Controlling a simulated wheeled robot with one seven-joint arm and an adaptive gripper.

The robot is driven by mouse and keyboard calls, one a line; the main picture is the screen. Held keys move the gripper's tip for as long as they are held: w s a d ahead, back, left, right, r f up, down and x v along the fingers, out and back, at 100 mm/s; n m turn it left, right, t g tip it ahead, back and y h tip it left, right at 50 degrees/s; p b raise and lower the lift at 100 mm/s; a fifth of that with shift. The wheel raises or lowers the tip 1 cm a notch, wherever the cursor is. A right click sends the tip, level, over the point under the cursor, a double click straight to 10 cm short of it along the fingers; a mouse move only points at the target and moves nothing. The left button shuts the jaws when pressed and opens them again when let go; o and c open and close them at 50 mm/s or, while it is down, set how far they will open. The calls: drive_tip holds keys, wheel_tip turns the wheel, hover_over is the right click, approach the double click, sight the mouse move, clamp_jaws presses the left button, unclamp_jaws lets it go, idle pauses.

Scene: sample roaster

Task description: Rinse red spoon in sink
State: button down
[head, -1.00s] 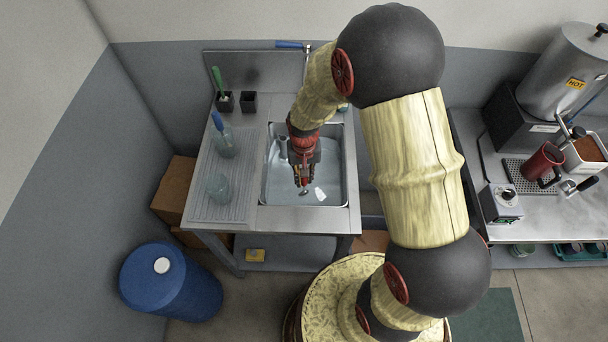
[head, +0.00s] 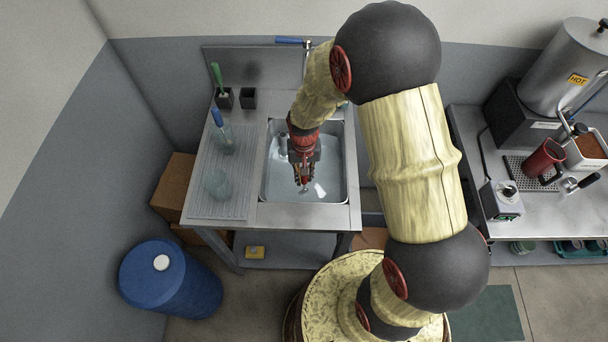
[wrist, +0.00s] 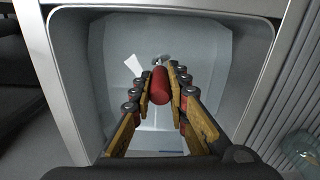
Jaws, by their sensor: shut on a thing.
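My gripper (head: 303,182) points down inside the sink basin (head: 343,182). In the wrist view, its fingers (wrist: 160,82) are closed around the red handle of the red spoon (wrist: 159,88). The spoon's small metal end (wrist: 161,60) points away from the camera, down into the basin. In the head view the spoon is mostly hidden by the fingers. The basin looks pale blue, as if it holds water, but I cannot tell how deep the spoon reaches. A small white patch lies beside the spoon tip, perhaps a reflection.
A blue-levered tap (head: 289,41) stands behind the basin. On the ribbed drainboard (head: 200,182) left of it are a glass jar with a blue-handled tool (head: 217,118), another glass jar (head: 217,184) and black cups (head: 248,99). A blue barrel (head: 170,280) stands on the floor.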

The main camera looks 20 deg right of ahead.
drive_tip(key=shift+f, duration=0.3)
wheel_tip(320, 180, up, 14)
drive_tip(key=p, duration=0.9)
idle(1.0)
drive_tip(key=shift+p, duration=0.3)
